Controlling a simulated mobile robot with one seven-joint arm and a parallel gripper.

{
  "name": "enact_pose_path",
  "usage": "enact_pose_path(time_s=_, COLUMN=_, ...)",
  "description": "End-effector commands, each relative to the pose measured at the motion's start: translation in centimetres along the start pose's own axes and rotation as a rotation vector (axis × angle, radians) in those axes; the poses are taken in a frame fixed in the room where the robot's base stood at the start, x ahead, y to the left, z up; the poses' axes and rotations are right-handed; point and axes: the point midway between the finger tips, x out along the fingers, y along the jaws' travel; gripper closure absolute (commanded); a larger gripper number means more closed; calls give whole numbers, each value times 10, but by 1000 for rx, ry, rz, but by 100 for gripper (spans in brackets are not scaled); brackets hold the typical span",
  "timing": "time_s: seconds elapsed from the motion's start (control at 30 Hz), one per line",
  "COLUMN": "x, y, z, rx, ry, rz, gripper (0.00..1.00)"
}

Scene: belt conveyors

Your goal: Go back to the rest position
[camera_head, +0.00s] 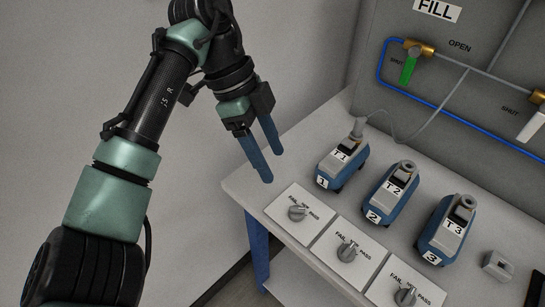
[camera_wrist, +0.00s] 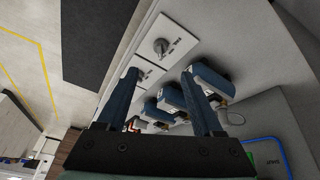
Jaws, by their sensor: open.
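My gripper (camera_head: 262,158) hangs from my raised arm, with its two blue fingers apart and nothing between them. Devices T2 (camera_head: 390,193) and T3 (camera_head: 446,228) stand further right in a row.
Knob panels labelled FAIL and PASS (camera_head: 299,213) lie along the table's front. A grey hose joins T1 to the back wall panel, which carries a green valve handle (camera_head: 408,70) and a white one (camera_head: 532,126). Left of the table is free.

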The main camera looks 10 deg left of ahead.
Motion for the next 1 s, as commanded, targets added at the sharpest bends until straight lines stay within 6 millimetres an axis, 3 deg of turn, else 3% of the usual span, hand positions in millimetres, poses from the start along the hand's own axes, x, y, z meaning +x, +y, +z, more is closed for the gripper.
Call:
enact_pose_path(time_s=0.37, x=0, y=0, z=0, rx=0, ry=0, rz=-2, gripper=32)
enact_pose_path(time_s=0.43, x=0, y=-6, z=-8, rx=2, ry=0, rz=-29, gripper=32)
enact_pose_path(time_s=0.53, x=-4, y=-28, z=-38, rx=-2, ry=1, rz=-140, gripper=32)
enact_pose_path(time_s=0.63, x=-19, y=-61, z=-91, rx=-24, ry=37, rz=-351, gripper=32)
enact_pose_path(time_s=0.77, x=-70, y=-97, z=-169, rx=-93, ry=188, rz=-699, gripper=32)
enact_pose_path(time_s=0.83, x=-109, y=-104, z=-205, rx=-139, ry=307, rz=-882, gripper=32)
enact_pose_path(time_s=0.93, x=-175, y=-97, z=-243, rx=-212, ry=511, rz=-1126, gripper=32)
enact_pose_path(time_s=1.0, x=-222, y=-81, z=-260, rx=-260, ry=667, rz=-1282, gripper=32)
